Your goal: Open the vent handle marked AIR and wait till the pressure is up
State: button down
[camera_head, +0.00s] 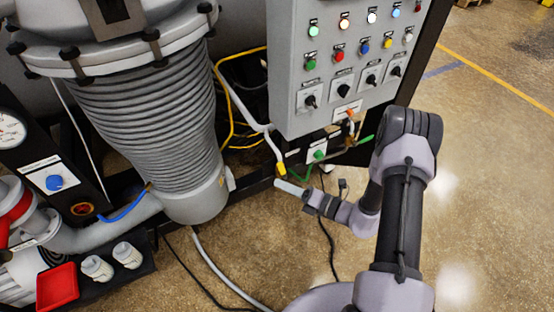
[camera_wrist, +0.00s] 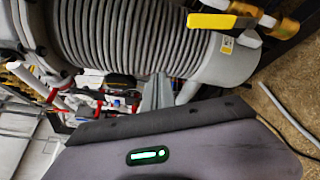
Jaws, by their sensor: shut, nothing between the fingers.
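A lever with a yellow grip (camera_wrist: 211,21) sits on a brass valve (camera_wrist: 245,8) at the top of the wrist view. A yellow-tipped lever (camera_head: 281,168) also shows below the control cabinet in the head view. No AIR marking is legible, so I cannot tell which handle bears it. My gripper (camera_wrist: 158,92) is shut and empty, apart from the yellow lever in the wrist view. In the head view my wrist reaches in below the cabinet, close to the yellow-tipped lever. A round gauge (camera_head: 9,130) is cut off at the left edge; its reading is not legible.
The ribbed grey vessel (camera_head: 148,110) stands left of my arm. The control cabinet (camera_head: 345,65), with lamps and knobs, overhangs the lever area. A green handle (camera_head: 365,140) is near my forearm. Hoses and cables run along the floor. The floor at right (camera_head: 490,130) is clear.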

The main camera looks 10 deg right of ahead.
aim_at(282, 171)
notch_tip(282, 171, down, 6)
jog(key=d+m+t+h, duration=0.2)
jog(key=d+m+h, duration=0.1)
jog(key=m, duration=0.2)
jog(key=w+a+b, duration=0.2)
jog(key=w+b, duration=0.2)
jog(key=w, duration=0.4)
jog(key=shift+w+a+f, duration=0.2)
jog(key=shift+f, duration=0.05)
